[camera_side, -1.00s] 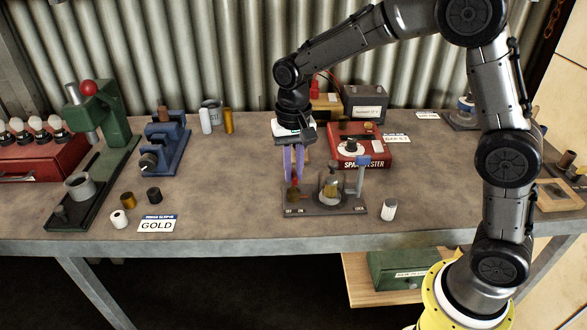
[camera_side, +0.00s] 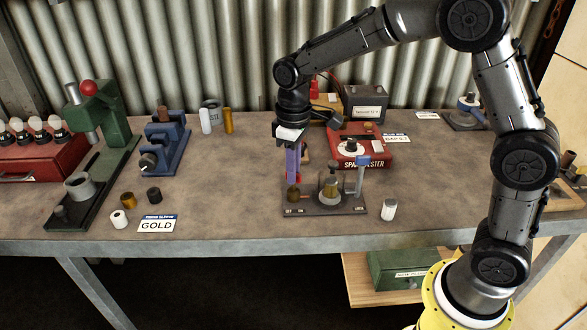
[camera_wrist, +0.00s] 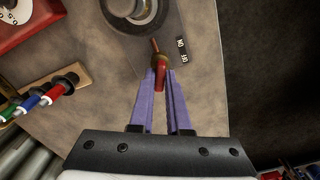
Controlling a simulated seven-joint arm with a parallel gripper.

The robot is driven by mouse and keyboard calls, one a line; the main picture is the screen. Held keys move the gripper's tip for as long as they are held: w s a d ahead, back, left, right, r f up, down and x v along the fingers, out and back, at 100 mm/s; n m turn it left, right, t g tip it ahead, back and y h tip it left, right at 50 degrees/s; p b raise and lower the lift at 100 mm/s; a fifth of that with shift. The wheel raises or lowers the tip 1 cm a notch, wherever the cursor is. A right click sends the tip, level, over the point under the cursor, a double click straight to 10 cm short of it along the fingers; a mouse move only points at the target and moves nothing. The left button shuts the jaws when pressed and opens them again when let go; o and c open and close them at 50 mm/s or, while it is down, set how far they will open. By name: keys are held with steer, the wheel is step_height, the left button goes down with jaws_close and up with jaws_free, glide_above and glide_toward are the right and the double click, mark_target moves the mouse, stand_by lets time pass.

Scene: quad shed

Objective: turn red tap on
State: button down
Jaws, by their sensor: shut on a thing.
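The red tap (camera_wrist: 160,75) is a small red handle on the fuel stand. In the wrist view my gripper (camera_wrist: 159,82) has its two purple fingers closed on the red handle. In the side view my gripper (camera_side: 293,180) reaches down at the left end of the stand's dark base (camera_side: 330,210), and its fingers hide most of the tap. A copper-coloured pipe (camera_wrist: 154,46) runs on from the tap in the wrist view. A small label with ON and OFF (camera_wrist: 183,51) lies beside it.
A glass bowl (camera_side: 330,188) and a blue-topped post (camera_side: 362,161) stand on the same base, right of my gripper. A white-and-grey cylinder (camera_side: 389,209) is right of the base. The red spark tester (camera_side: 374,154) is behind.

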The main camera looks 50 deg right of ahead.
steer(key=n, duration=0.4)
steer(key=shift+r+n, duration=0.1)
steer(key=shift+n, duration=0.3)
stand_by(0.4)
steer(key=c, duration=0.9)
jaws_free()
step_height(320, 180, up, 14)
steer(key=shift+f, duration=0.15)
